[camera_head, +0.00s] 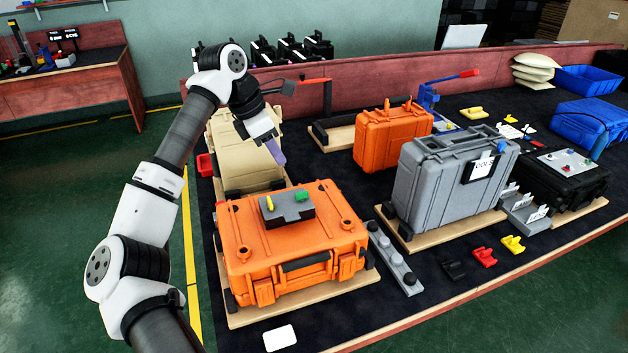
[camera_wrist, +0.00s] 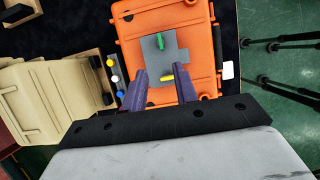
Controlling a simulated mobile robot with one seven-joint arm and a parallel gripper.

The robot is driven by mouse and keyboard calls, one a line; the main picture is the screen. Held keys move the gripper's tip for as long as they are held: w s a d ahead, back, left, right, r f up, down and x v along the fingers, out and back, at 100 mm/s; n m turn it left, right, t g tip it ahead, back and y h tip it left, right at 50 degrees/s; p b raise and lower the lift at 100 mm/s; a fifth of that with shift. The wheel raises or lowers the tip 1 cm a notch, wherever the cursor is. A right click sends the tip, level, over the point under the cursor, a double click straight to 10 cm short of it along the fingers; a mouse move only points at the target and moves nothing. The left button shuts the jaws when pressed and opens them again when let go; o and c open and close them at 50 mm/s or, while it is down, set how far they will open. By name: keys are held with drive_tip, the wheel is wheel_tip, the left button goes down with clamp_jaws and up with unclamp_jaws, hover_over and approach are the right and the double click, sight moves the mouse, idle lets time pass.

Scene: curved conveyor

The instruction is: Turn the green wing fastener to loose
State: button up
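The green wing fastener (camera_head: 302,195) sits on a grey block (camera_head: 287,211) on top of the front orange case (camera_head: 250,242). A yellow wing piece (camera_head: 268,203) stands on the same block, to its left. In the wrist view the green fastener (camera_wrist: 160,41) lies lengthwise, pointing up the picture, and the yellow one (camera_wrist: 167,78) lies crosswise, nearer my fingers. My gripper (camera_head: 277,155) is above and behind the block in the head view, apart from it. In the wrist view its purple fingers (camera_wrist: 163,86) are spread with nothing held between them.
A tan case (camera_head: 240,160) stands behind the orange case. A grey strip with knobs (camera_head: 398,262) lies to its right. A grey case (camera_head: 455,180) and another orange case (camera_head: 390,138) stand farther right. The air over the block looks clear.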

sight(301, 193)
drive_tip(key=p+x, duration=0.4)
drive_tip(key=x, duration=0.9)
drive_tip(key=shift+d+f, duration=0.15)
clamp_jaws()
